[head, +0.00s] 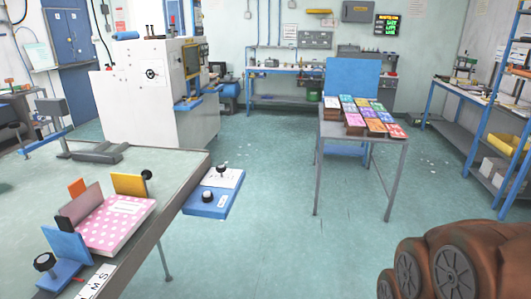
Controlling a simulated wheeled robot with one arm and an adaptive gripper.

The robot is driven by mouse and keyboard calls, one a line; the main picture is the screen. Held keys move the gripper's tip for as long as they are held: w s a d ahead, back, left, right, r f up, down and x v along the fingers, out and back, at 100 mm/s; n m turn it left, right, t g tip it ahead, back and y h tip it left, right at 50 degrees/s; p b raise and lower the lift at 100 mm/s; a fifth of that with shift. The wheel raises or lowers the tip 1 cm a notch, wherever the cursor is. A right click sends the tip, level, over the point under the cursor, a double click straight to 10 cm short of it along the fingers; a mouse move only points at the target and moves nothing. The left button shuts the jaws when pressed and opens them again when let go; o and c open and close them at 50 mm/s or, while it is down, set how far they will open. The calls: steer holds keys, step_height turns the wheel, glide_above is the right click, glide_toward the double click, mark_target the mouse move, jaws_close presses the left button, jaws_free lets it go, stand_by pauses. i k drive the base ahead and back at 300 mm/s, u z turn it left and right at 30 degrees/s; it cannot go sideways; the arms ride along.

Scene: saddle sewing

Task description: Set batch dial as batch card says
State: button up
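No dial or card is clearly readable as the batch dial or batch card. A blue panel (197,210) with a pale card face (232,181) and black knobs (208,196) juts from the right edge of the green-topped table. Another black knob (45,262) stands on a blue block at the table's front left, beside a lettered white strip (94,284). The white cabinet behind carries a round dial (151,74). My gripper is not in view.
The green-topped table (185,165) fills the left front. A grey stand (388,158) with several coloured packs and a blue back panel (351,75) stands right of centre. Blue shelving (500,150) lines the right wall.

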mark_target(221, 168)
steer(key=i, duration=0.9)
steer(key=u, duration=0.9)
steer(key=i, duration=0.7)
steer(key=u, duration=0.75)
